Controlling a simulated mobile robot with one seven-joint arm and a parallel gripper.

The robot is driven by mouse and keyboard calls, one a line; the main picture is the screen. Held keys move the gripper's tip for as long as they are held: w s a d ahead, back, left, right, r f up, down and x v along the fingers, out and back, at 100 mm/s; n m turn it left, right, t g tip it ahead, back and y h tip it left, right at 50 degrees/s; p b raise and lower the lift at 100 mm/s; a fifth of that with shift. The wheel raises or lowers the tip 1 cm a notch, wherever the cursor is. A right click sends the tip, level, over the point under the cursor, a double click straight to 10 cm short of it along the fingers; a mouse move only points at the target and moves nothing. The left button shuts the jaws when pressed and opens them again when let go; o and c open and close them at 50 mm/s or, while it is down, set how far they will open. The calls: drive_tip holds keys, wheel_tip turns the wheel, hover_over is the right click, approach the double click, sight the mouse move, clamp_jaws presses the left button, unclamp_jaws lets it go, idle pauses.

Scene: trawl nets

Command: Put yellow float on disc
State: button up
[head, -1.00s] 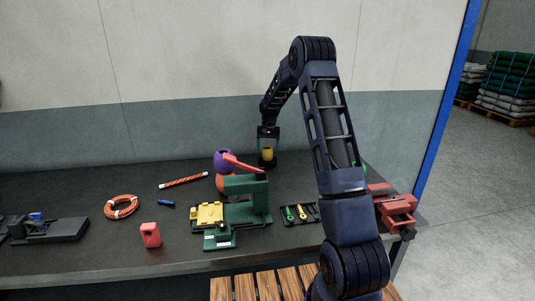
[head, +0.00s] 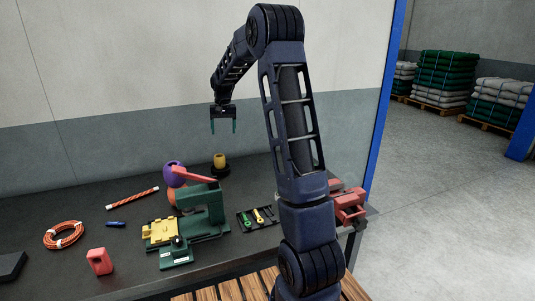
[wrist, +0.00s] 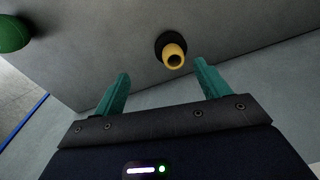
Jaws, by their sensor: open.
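The yellow float (head: 219,159) is a small ring-shaped piece with a dark hole in its top. It sits upright on the black disc (head: 221,171) near the back of the bench. In the wrist view the yellow float (wrist: 173,57) shows ahead of the fingers, with the dark disc (wrist: 163,43) around its base. My gripper (head: 223,127) is open and empty, raised above the bench and apart from the float. Its two green fingers also frame a clear gap in the wrist view (wrist: 160,90).
A purple float (head: 172,167), an orange float and a green press with a red lever (head: 205,203) stand left of the disc. A tool tray (head: 257,217) and a red vise (head: 349,205) lie to the right. A rope coil (head: 63,236) lies far left.

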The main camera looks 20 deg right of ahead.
drive_tip(key=s+d+r+t, duration=0.1)
drive_tip(key=s+r, duration=0.3)
drive_tip(key=s, duration=0.4)
drive_tip(key=s+d+r+n, duration=0.1)
drive_tip(key=s+r, duration=0.2)
drive_tip(key=s, duration=0.5)
drive_tip(key=s+d+r+t, duration=0.1)
drive_tip(key=s+r, duration=0.3)
drive_tip(key=s, duration=0.3)
drive_tip(key=s+d+f+t, duration=0.1)
drive_tip(key=s+f, duration=0.1)
drive_tip(key=s, duration=0.9)
drive_tip(key=s+d+f, duration=0.1)
drive_tip(key=s+f, duration=0.1)
drive_tip(key=s, duration=0.9)
drive_tip(key=shift+s+n+t, duration=0.35)
drive_tip(key=shift+n+t, duration=0.05)
